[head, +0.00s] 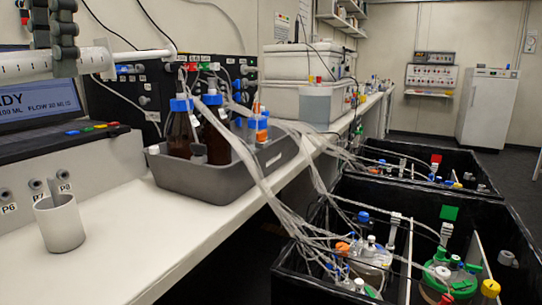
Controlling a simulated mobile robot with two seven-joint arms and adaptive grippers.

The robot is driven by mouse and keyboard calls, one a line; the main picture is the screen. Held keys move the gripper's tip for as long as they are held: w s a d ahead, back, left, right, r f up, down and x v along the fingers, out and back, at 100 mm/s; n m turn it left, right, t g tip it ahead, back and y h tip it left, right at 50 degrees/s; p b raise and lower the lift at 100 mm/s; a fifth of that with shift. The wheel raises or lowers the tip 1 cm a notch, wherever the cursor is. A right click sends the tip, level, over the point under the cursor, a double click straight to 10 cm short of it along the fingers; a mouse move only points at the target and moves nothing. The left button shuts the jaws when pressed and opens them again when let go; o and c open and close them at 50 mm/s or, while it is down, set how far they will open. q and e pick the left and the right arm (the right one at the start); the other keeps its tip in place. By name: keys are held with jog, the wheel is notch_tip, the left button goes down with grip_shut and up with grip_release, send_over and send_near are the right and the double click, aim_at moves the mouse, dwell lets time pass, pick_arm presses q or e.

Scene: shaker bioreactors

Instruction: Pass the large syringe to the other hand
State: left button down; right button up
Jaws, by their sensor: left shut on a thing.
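The large syringe (88,61) is at the upper left in the head view. The syringe is held up in front of a display screen, clear of the bench. My right gripper is not in view.
A white cup (60,226) stands on the bench (120,235) below. A grey tray (205,183) holds brown bottles with blue caps. Tubes run from there to black bins (408,193) at right, containing vessels. The bench front has free room.

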pick_arm(q)
jog(key=shift+f, duration=0.25)
notch_tip(320, 180, down, 4)
jog(key=shift+r+b, duration=0.2)
jog(key=shift+b, duration=0.4)
notch_tip(320, 180, down, 22)
jog(key=shift+f+b, duration=0.1)
jog(key=shift+b, duration=0.8)
jog(key=shift+f, duration=0.7)
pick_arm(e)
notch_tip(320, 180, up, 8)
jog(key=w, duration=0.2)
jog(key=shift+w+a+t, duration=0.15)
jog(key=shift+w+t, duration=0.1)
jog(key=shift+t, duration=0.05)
